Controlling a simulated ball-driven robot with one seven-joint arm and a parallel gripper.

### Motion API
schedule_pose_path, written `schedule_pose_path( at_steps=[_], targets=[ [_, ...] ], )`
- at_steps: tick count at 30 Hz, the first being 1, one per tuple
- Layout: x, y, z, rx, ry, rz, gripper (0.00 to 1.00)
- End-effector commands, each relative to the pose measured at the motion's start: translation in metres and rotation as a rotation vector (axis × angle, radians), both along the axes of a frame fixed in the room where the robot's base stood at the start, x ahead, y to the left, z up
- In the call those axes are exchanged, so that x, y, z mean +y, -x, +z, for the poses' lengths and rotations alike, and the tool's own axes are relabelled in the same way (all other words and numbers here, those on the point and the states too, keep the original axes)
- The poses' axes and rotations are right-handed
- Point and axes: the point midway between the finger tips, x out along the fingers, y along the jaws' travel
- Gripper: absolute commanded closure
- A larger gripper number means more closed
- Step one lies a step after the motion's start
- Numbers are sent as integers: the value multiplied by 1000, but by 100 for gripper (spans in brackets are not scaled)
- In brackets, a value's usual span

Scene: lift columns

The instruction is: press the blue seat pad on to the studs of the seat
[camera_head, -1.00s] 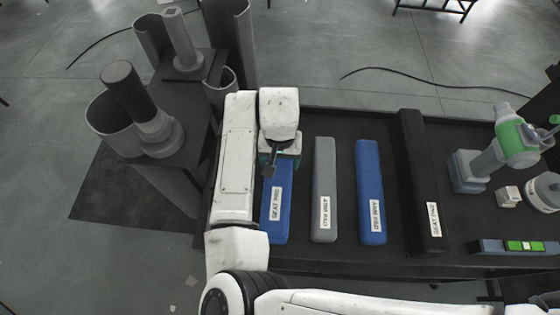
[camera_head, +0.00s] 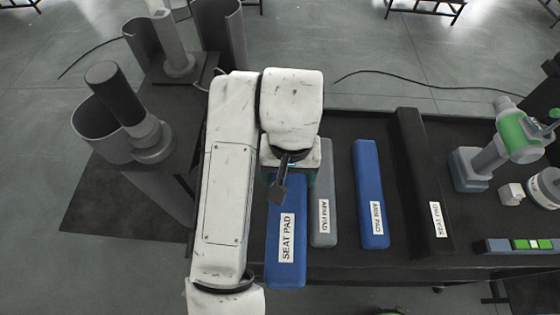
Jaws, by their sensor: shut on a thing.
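The blue seat pad (camera_head: 286,265) is a long bar with a white label reading SEAT PAD. It hangs from my gripper (camera_head: 284,182), which is shut on its far end. The pad looks raised above the dark table and overlaps part of the grey pad beside it. The fingertips are mostly hidden by the wrist and the pad. I cannot make out a seat with studs in this view.
On the dark table (camera_head: 345,262) lie a grey arm pad (camera_head: 322,225), a blue arm pad (camera_head: 370,190) and a long black pad (camera_head: 425,180). A green and grey tool (camera_head: 515,137) stands at right. Dark cylinders on stands (camera_head: 118,95) are at left.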

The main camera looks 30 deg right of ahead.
Motion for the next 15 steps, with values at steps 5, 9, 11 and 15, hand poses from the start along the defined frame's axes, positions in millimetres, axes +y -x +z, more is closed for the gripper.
schedule_pose_path(
  at_steps=[5,9,11,15],
  targets=[
    [9,29,13,-2,-4,0,80],
    [13,41,20,-2,-2,1,80],
    [13,44,23,-1,-2,-1,80],
    [13,47,32,0,-1,0,80]
  ],
)
